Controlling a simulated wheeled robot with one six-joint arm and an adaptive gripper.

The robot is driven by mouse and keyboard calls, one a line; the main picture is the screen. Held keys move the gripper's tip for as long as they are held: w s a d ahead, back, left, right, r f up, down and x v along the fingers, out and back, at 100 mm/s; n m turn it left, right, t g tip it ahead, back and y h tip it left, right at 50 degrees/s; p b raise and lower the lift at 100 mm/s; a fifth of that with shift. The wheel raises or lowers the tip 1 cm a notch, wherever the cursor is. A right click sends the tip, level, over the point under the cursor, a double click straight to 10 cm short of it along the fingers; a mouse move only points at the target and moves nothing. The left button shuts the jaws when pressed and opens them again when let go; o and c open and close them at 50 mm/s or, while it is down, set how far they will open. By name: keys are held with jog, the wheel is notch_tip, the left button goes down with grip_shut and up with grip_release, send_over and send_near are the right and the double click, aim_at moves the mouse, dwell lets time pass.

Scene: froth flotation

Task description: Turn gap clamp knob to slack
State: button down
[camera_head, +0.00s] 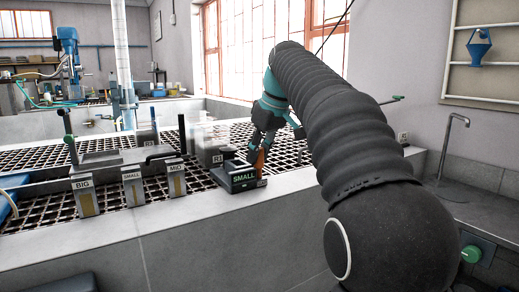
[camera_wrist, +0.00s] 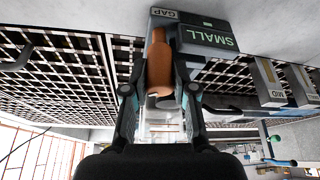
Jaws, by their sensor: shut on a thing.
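The orange-brown gap clamp knob (camera_wrist: 159,50) is at the edge of a dark box (camera_wrist: 207,36) whose display reads SMALL, beside a label reading GAP (camera_wrist: 165,13). My gripper (camera_wrist: 160,82) is shut on the knob, with one dark finger on each side of it. In the head view the knob (camera_head: 260,161) shows as a small orange strip below my gripper (camera_head: 262,147), at the right of the SMALL box (camera_head: 233,177). The fingertips are partly lost against the dark grating there.
Tags marked BIG (camera_head: 84,197), SMALL (camera_head: 132,187) and MID (camera_head: 176,179) stand along the front ledge to the left. A clear container (camera_head: 210,140) stands behind the box. Dark grating fills the bench top. A sink tap (camera_head: 453,140) is at the right.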

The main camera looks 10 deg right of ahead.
jog(key=n+y, duration=0.1)
jog(key=n, duration=0.1)
jog(key=n+g, duration=0.1)
jog(key=n, duration=0.2)
jog(key=shift+n+y, duration=0.3)
jog(key=shift+y, duration=0.1)
jog(key=shift+r+n+g+y, duration=0.15)
jog(key=shift+n+g, duration=0.35)
jog(key=shift+n, duration=0.55)
jog(key=shift+f+n+g+y, duration=0.15)
jog(key=shift+n+g, duration=0.35)
jog(key=shift+n, duration=0.55)
jog(key=shift+r, duration=0.1)
jog(key=c, duration=0.9)
grip_release()
